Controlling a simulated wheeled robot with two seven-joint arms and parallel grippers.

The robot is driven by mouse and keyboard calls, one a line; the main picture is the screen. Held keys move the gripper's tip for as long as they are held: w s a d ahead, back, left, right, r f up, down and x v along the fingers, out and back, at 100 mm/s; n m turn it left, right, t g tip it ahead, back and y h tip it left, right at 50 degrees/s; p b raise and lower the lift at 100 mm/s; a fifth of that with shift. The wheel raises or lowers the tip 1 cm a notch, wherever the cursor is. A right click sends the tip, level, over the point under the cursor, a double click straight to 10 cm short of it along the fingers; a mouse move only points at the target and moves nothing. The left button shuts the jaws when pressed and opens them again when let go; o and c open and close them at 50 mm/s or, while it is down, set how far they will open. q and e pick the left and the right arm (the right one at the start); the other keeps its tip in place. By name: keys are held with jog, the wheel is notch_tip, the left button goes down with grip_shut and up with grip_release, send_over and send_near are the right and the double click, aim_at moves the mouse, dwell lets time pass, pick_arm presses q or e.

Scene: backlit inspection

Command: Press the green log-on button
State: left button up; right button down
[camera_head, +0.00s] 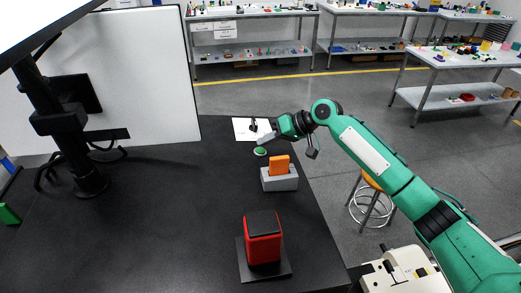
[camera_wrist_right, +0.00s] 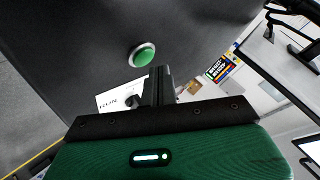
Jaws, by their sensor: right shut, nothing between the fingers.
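The green button (camera_head: 260,151) is a round green cap with a pale rim on the black table top, near its far right part. It also shows in the right wrist view (camera_wrist_right: 144,55), just beyond the fingertips. My right gripper (camera_head: 266,138) is low over the table beside the button, its arm coming in from the right. In the right wrist view its dark fingers (camera_wrist_right: 159,72) are together and empty. The cap is unobstructed there, and I see a small gap in the picture between it and the fingertips. My left gripper is not in view.
An orange block stands in a grey holder (camera_head: 280,182) just in front of the button. A red box (camera_head: 263,240) stands on a dark base nearer. A white sheet (camera_head: 243,133) lies behind the button. A monitor stand (camera_head: 84,180) and white panel occupy the left.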

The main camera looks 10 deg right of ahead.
jog(key=shift+f, duration=0.1)
dwell(0.7)
jog(key=shift+a+f, duration=0.1)
jog(key=shift+f, duration=0.2)
jog(key=shift+f, duration=0.4)
dwell(0.8)
jog(key=shift+r+p, duration=0.65)
jog(key=shift+r, duration=0.15)
jog(key=r+p, duration=0.2)
jog(key=d+r+p, duration=0.1)
jog(key=r, duration=0.2)
jog(key=shift+p, duration=0.4)
dwell(0.4)
